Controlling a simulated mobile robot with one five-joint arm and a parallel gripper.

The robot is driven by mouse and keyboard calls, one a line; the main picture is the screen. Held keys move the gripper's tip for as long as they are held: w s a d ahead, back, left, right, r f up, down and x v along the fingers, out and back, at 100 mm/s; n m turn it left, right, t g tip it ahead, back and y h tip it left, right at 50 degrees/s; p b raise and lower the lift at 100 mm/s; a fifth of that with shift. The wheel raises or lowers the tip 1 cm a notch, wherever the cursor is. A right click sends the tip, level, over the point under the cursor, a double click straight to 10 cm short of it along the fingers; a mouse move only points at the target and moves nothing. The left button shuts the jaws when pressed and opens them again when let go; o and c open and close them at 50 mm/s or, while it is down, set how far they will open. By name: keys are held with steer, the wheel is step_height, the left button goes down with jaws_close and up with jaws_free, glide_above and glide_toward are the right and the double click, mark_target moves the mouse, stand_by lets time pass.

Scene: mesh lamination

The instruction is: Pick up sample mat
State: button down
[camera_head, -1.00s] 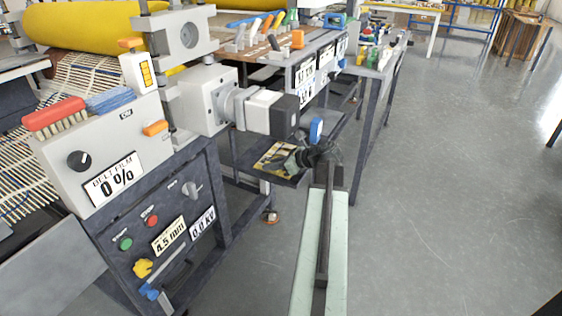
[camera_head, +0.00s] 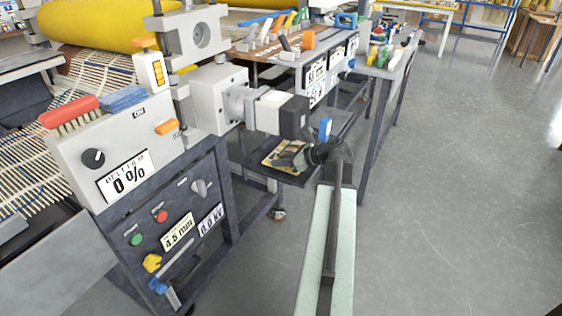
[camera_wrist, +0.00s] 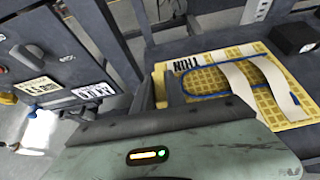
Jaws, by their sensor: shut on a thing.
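The sample mat (camera_head: 281,156) is a thin yellow sheet on the dark low shelf beside the machine. In the wrist view the mat (camera_wrist: 205,89) shows a grid pattern, a blue outline, cream straps and a label reading THIN. My gripper (camera_head: 318,153) is at the right end of the mat in the head view, shut on the mat's near edge. The mat looks flat on the shelf or very close to it.
The machine's control panel (camera_head: 125,160) stands left of my arm, with a motor (camera_head: 275,112) jutting out above the shelf (camera_head: 293,178). A black block (camera_wrist: 295,38) lies beside the mat. A tool bench (camera_head: 300,62) stands behind. The grey floor at right is clear.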

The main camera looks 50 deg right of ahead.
step_height(320, 180, up, 3)
steer(key=shift+r+p, duration=0.1)
steer(key=shift+p, duration=1.05)
steer(key=s, duration=1.6)
steer(key=shift+a+r+p, duration=0.25)
steer(key=shift+a+p, duration=0.1)
steer(key=shift+a, duration=0.1)
